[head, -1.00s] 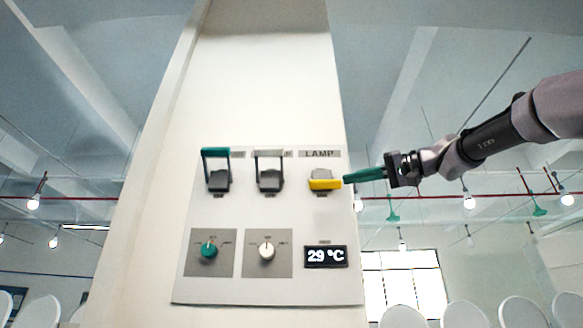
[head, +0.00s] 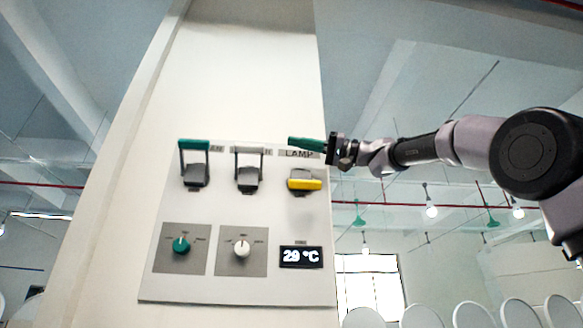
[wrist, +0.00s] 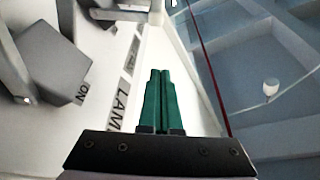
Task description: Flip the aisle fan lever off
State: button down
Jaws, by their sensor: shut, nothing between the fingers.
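The panel carries a teal-handled lever (head: 194,146) at left and a white-handled lever (head: 249,151) in the middle, both with handles raised. Their labels are mostly hidden; the ends "AN" and "N" show, so I cannot tell which is the aisle fan lever. A yellow-handled lever (head: 304,184) under the LAMP label has its handle down. My gripper (head: 291,141) has green fingers, shut and empty, pointing left just above the LAMP label, right of the white lever. In the wrist view the shut fingertips (wrist: 160,74) point along the panel, with grey lever parts (wrist: 48,58) at left.
Below the levers are a teal knob (head: 181,245), a white knob (head: 242,249) and a display (head: 301,257) reading 29 °C. The panel (head: 230,288) is on a white pillar (head: 250,70). Open room lies right of the pillar, with white chair backs (head: 473,315) low behind.

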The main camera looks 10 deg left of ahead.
jog(key=s+a+f, duration=0.1)
jog(key=s+a, duration=0.1)
jog(key=a, duration=0.5)
jog(key=shift+s+f, duration=0.15)
jog(key=shift+s, duration=0.05)
jog(key=shift+s+f, duration=0.35)
jog(key=shift+s, duration=0.05)
dwell(0.6)
jog(key=shift+s+d+f, duration=0.1)
jog(key=shift+s+f, duration=0.2)
jog(key=shift+f, duration=0.3)
jog(key=shift+s+d+f, duration=0.1)
jog(key=shift+s+f, duration=0.2)
jog(key=shift+f, duration=0.35)
jog(key=shift+s+d+f, duration=0.1)
jog(key=shift+s+f, duration=0.2)
jog(key=shift+f, duration=0.4)
